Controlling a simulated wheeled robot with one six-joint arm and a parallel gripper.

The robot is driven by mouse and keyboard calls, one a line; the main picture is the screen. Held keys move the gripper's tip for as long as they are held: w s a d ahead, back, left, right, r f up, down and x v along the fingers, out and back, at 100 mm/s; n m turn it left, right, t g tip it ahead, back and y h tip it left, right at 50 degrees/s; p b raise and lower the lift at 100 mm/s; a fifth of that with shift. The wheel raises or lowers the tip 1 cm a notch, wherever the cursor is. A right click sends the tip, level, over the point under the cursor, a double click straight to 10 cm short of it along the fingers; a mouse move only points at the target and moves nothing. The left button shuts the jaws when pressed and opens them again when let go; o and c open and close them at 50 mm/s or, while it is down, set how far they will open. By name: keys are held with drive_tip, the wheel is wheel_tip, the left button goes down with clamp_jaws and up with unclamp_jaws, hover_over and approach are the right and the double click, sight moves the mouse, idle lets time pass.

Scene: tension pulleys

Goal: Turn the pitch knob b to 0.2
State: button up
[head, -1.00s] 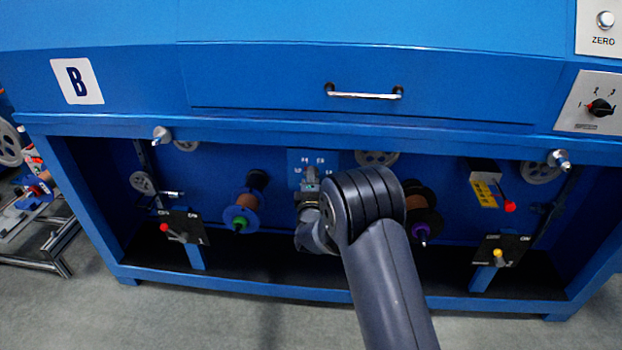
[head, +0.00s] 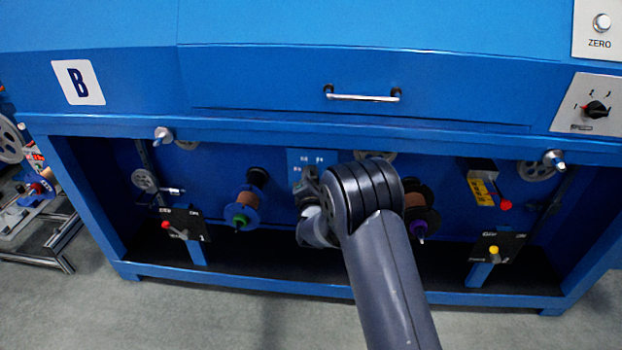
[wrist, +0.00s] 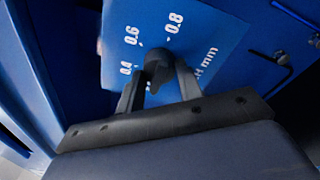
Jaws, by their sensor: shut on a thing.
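The pitch knob (wrist: 157,66) is a small dark knob on a blue scale plate (wrist: 195,25) in the wrist view. White marks 0.4, 0.6 and 0.8 and the letters "mm" show on the plate; other marks are hidden or out of view. My gripper (wrist: 158,80) is shut on the knob, with one dark finger on each side of it. Which mark the knob points to is not clear. In the head view, the scale plate (head: 311,157) shows above my gripper, and my arm hides most of the knob area.
Wire spools stand left (head: 242,209) and right (head: 421,214) of my arm. Levers sit on black plates at left (head: 186,223) and right (head: 497,246). The blue cabinet's front edge (head: 240,129) overhangs the recess. Grey floor lies in front.

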idle(0.3)
drive_tip(key=o, duration=1)
drive_tip(key=s+p, duration=0.1)
drive_tip(key=s, duration=0.9)
drive_tip(key=shift+s+d, duration=0.4)
drive_tip(key=shift+d, duration=0.05)
drive_tip(key=shift+w, duration=0.15)
drive_tip(key=w+a+b, duration=0.1)
drive_tip(key=w, duration=0.9)
drive_tip(key=shift+w, duration=0.3)
drive_tip(key=shift+s, duration=0.1)
